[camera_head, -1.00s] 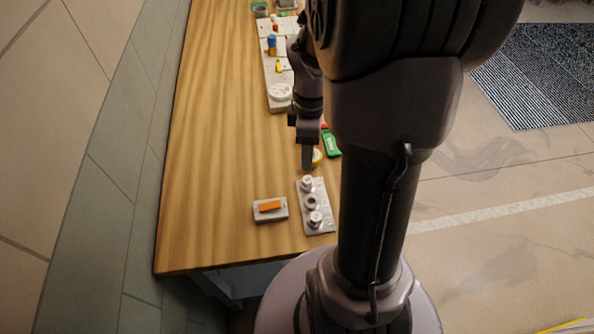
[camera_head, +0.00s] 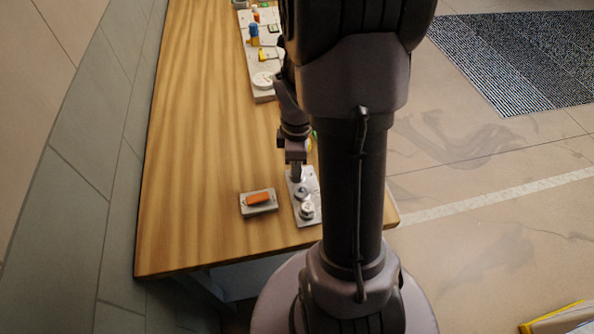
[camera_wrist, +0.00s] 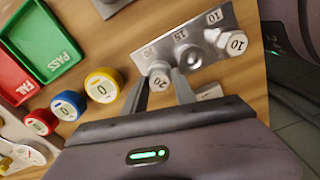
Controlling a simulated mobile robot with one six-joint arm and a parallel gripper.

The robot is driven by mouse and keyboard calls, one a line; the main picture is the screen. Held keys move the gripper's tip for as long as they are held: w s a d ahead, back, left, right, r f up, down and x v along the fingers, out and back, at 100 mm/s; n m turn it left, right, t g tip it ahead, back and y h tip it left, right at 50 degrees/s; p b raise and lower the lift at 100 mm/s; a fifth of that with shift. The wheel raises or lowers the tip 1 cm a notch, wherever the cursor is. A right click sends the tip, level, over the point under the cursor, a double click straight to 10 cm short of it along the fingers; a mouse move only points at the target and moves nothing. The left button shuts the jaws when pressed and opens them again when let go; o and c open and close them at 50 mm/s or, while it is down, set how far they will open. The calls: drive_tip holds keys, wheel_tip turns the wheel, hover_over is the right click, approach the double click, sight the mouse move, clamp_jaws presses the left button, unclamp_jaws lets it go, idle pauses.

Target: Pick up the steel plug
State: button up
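A grey metal plate (camera_wrist: 208,62) lies near the table's end; in the head view the plate (camera_head: 313,183) is partly behind my gripper. In the wrist view it bears a plug marked 20 (camera_wrist: 159,78) at its left, an open-centred round fitting (camera_wrist: 188,56) in the middle, and a plug marked 10 (camera_wrist: 235,43) at the right. Which of these is the steel plug I cannot tell for sure. My gripper (camera_wrist: 162,80) is open, its fingertips on either side of the plug marked 20. Contact is not clear. In the head view my gripper (camera_head: 296,178) hides that plug.
A small block with an orange top (camera_head: 258,200) lies left of the plate. The wrist view shows red, yellow and blue round pieces (camera_wrist: 103,85), a green PASS tray (camera_wrist: 45,42) and a red FAIL tray (camera_wrist: 14,80). The table's left side is clear.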

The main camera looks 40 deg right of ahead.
clamp_jaws()
